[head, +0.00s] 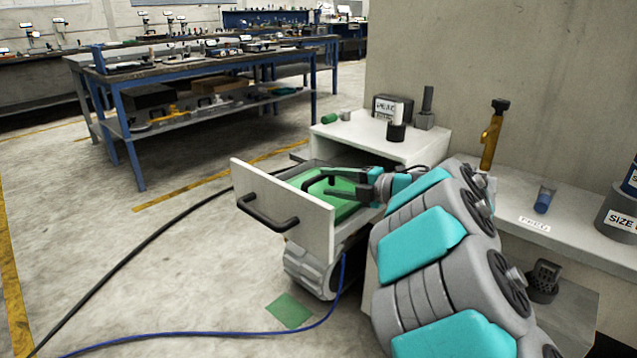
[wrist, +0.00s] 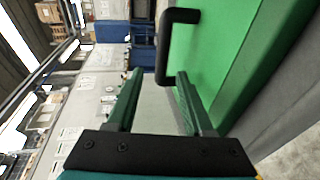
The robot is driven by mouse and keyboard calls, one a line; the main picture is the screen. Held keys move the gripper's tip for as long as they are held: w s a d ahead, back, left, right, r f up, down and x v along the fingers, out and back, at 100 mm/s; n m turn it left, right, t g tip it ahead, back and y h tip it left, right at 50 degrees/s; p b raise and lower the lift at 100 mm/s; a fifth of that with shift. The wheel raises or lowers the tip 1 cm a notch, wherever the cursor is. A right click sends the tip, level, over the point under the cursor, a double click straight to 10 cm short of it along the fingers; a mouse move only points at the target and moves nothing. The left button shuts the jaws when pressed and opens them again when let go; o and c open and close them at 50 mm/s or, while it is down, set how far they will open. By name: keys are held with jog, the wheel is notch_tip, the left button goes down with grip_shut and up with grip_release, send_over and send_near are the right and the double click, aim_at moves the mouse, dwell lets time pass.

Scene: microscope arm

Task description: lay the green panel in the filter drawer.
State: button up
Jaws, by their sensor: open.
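The green panel (head: 342,200) lies within the pulled-out filter drawer (head: 283,207), behind its white front. The panel carries a black handle, which shows in the wrist view (wrist: 182,16) at the top. There the green panel face (wrist: 225,60) fills the upper right. My gripper (head: 328,180) is over the panel with its fingers apart. In the wrist view my gripper (wrist: 158,75) has one end of the black handle between its fingertips, not clamped. I cannot tell whether the panel rests fully flat; my arm and the drawer front hide part of it.
The drawer front has a black pull (head: 268,215). A white cabinet (head: 375,138) stands behind, with small dark items on top. A shelf (head: 560,225) at right holds a blue tube (head: 545,199). A green square (head: 289,310) and a blue cable (head: 215,345) lie on the floor.

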jog(key=v, duration=0.6)
jog(key=shift+s+d, duration=0.1)
jog(key=shift+d, duration=0.15)
jog(key=shift+c, duration=0.3)
dwell(0.7)
